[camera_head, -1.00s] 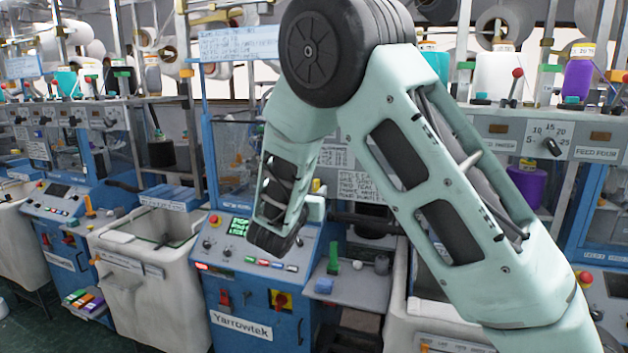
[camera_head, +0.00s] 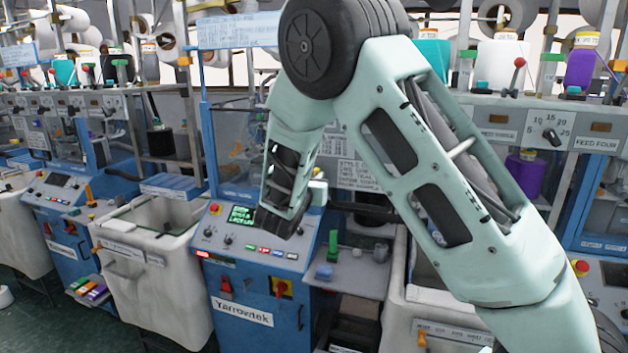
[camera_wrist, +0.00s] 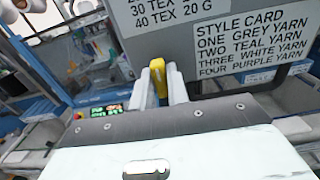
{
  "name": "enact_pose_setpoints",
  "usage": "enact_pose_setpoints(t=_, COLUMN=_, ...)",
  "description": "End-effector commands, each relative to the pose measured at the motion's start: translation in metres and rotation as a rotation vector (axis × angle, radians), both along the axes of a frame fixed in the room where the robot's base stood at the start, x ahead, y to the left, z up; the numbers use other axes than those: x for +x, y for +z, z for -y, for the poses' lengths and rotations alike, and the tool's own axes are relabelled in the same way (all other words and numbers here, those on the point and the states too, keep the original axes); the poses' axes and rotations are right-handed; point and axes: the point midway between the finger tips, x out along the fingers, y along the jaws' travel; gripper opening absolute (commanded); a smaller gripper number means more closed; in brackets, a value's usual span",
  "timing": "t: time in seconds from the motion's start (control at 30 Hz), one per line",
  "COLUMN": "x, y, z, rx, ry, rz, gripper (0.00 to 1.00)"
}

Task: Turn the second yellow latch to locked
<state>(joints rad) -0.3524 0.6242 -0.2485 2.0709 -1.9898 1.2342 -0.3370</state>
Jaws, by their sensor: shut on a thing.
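In the wrist view, my gripper (camera_wrist: 162,84) has its two pale fingers closed on a yellow latch (camera_wrist: 157,76). The latch stands upright between the fingers, in front of a grey panel. Its lower part is hidden behind my gripper housing, and I cannot tell whether it is in the locked position.
A style card (camera_wrist: 250,50) is on the grey panel beside the latch. In the head view, a blue Yarrowtek console (camera_head: 242,312) stands below my wrist. White bins (camera_head: 155,262) flank it. Yarn cones (camera_head: 582,65) line the shelf above.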

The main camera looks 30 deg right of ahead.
Motion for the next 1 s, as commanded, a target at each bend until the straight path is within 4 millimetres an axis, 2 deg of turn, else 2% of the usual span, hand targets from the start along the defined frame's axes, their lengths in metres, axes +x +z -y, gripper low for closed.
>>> enact_pose_setpoints(t=0.27, x=0.0, y=-0.008, z=0.0, rx=0.072, ry=0.002, rz=0.094, gripper=0.0)
enact_pose_setpoints(t=1.0, x=-0.003, y=-0.013, z=0.002, rx=0.446, ry=0.001, rz=0.573, gripper=0.0)
